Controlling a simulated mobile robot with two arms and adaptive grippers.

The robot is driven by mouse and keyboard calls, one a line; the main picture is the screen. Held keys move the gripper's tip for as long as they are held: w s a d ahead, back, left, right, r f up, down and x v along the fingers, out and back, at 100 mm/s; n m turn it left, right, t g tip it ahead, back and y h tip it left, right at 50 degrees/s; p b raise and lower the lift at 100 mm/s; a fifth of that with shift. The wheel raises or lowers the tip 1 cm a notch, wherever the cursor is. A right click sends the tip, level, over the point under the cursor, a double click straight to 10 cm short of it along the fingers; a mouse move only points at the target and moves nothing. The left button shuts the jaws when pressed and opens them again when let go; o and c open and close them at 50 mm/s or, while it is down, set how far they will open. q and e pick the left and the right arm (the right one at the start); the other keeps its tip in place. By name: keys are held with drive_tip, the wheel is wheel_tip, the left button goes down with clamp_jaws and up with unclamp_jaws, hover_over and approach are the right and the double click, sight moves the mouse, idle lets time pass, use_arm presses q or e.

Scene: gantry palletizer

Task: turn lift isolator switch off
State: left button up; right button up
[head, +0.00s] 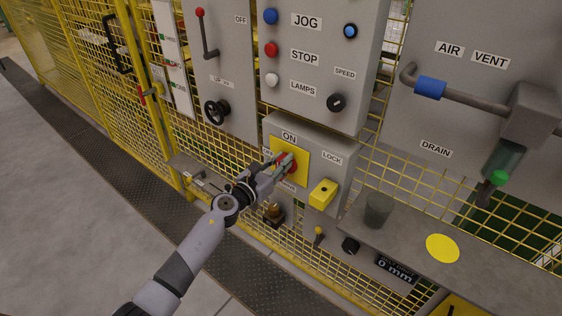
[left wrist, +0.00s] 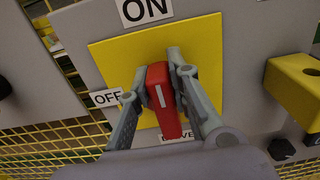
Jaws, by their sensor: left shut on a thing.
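The isolator switch has a red handle (head: 289,167) on a yellow square plate (head: 301,149), set in a grey box with an ON label above it. In the left wrist view the red handle (left wrist: 165,108) stands nearly upright, its white mark towards ON. An OFF label (left wrist: 106,98) is left of the plate, and a label below is partly hidden. My left gripper (head: 282,163) is shut on the red handle, one finger on each side; it also shows in the left wrist view (left wrist: 155,85). My right gripper is out of view.
A yellow lock block (head: 323,193) sits right of the switch. A grey shelf (head: 405,243) juts out at lower right. Yellow mesh fence (head: 90,70) runs left; the floor before it is clear.

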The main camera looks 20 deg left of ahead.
use_arm(q)
clamp_jaws()
drive_tip(key=n, duration=0.2)
drive_tip(key=a+n, duration=0.1)
drive_tip(key=shift+w+n, duration=0.15)
drive_tip(key=shift+n, duration=0.25)
drive_tip(key=shift+w+a+f+n+p, duration=0.1)
drive_tip(key=shift+a+f+n+p, duration=0.25)
drive_tip(key=shift+n, duration=2)
drive_tip(key=shift+w+a+f+n+p, duration=0.15)
drive_tip(key=shift+f+n, duration=0.45)
drive_tip(key=shift+n, duration=1.8)
drive_tip(key=shift+w+a+f+n+p, duration=0.1)
drive_tip(key=shift+a+f+n, duration=0.3)
drive_tip(key=shift+n, duration=1.95)
drive_tip(key=shift+s+d+f, duration=0.1)
drive_tip(key=o, duration=0.8)
unclamp_jaws()
drive_tip(key=shift+o, duration=0.2)
